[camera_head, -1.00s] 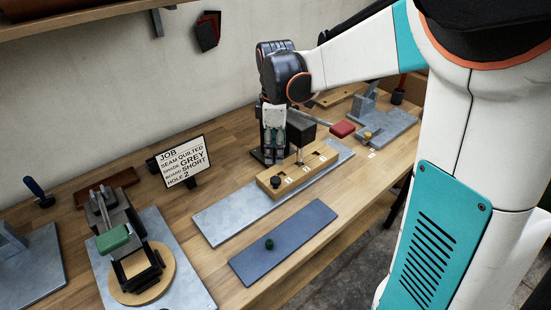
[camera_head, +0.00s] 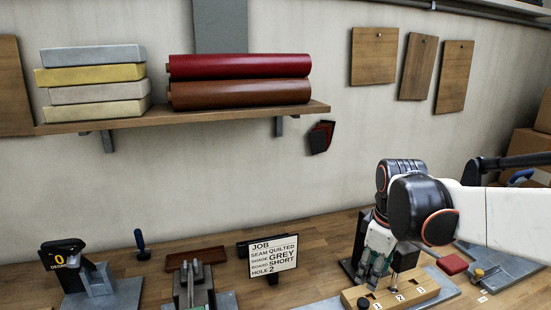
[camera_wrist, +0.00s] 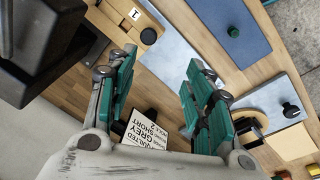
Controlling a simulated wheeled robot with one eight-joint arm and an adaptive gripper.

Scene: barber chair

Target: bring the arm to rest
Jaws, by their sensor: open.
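My gripper (camera_head: 375,268) hangs at the right of the head view, over or beside the wooden block with numbered holes (camera_head: 416,290); I cannot tell if it touches anything. In the wrist view my gripper (camera_wrist: 160,80) has its two green-padded fingers well apart, with nothing held between them. The white arm reaches in from the right edge. A thin post (camera_head: 395,277) with a wooden top stands on the block close to the fingers.
The job sign (camera_head: 273,254) stands left of the gripper and reads quilted, grey, short, hole 2. A dark stand (camera_head: 361,240) is close behind the gripper. A shelf (camera_head: 200,119) holds rolls and folded stacks above the bench.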

